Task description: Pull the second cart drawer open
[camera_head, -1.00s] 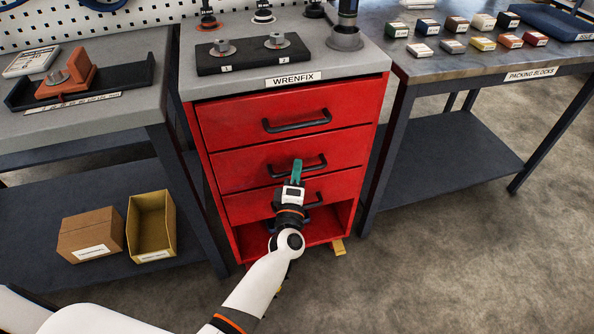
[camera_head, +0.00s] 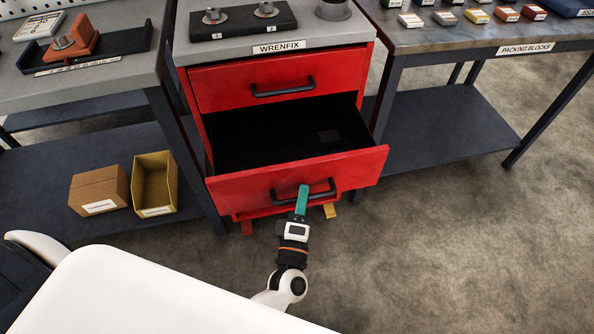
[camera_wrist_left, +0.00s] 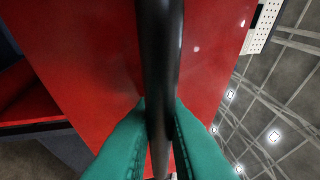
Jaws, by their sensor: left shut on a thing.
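The red cart labelled WRENFIX stands in the middle of the head view. Its second drawer (camera_head: 350,168) is pulled well out, and its dark inside (camera_head: 270,135) shows. A small grey flat patch shows on the drawer floor. The top drawer (camera_head: 235,87) is closed. My left gripper (camera_head: 302,192) is shut on the black handle (camera_head: 325,194) of the second drawer. In the left wrist view the green fingers press on both sides of the handle bar (camera_wrist_left: 160,70), with the red drawer front behind it. My right gripper is not in view.
A left bench (camera_head: 120,85) has a shelf with a brown box (camera_head: 98,188) and an open yellow bin (camera_head: 155,185). A right table (camera_head: 450,38) holds several coloured blocks. Open floor (camera_head: 450,250) lies at the front right.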

